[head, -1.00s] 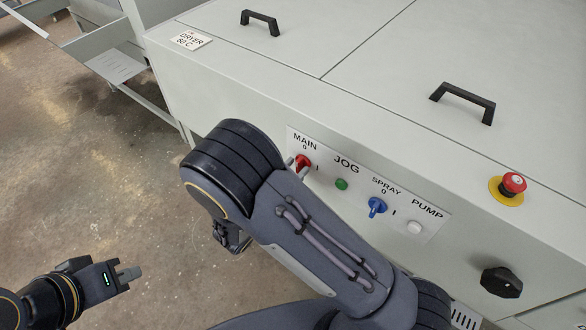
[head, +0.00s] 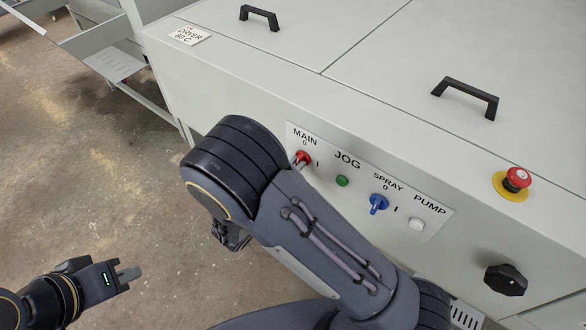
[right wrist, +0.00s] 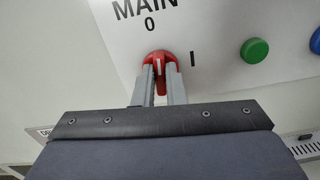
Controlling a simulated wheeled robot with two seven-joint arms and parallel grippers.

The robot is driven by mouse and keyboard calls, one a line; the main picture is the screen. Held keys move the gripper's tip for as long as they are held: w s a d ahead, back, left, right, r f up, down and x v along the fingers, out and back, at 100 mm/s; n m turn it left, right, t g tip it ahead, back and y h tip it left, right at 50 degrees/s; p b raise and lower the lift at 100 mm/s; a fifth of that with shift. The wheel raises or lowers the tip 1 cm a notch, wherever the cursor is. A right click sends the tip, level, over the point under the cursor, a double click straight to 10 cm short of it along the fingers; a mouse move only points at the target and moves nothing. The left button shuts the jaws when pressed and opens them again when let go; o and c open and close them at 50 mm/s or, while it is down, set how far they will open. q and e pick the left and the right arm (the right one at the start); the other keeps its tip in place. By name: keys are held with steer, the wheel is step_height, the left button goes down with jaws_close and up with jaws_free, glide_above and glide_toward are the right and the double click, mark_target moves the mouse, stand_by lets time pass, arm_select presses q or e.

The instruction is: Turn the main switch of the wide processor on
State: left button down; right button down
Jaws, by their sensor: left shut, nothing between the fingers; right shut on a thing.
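The main switch, a red rotary knob (head: 303,158), sits under the MAIN label at the left end of the white control panel (head: 325,184). In the right wrist view the red knob (right wrist: 158,56) has its white mark pointing up, roughly toward the 0, with the I to its right. My right gripper (right wrist: 160,76) is shut on the knob, one finger on each side. In the head view my own forearm hides most of that gripper. My left gripper (head: 130,273) is shut and empty over the floor at the lower left, away from the panel.
Right of the knob are a green JOG button (head: 342,181), a blue SPRAY switch (head: 378,204) and a white PUMP button (head: 417,224). A red emergency stop (head: 517,178) and a black knob (head: 505,280) lie further right. Lid handles (head: 466,97) stand on top.

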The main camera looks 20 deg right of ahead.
steer(key=shift+s+d+f+m+b, duration=0.1)
steer(key=shift+f+m+b, duration=0.1)
steer(key=shift+m+b, duration=4.15)
steer(key=shift+s+f+m+b, duration=0.1)
steer(key=shift+f+m+b, duration=0.05)
steer(key=shift+m+b, duration=4.15)
steer(key=shift+n+b, duration=0.25)
steer(key=shift+b, duration=0.1)
steer(key=c, duration=1.5)
jaws_free()
steer(key=shift+v, duration=3.9)
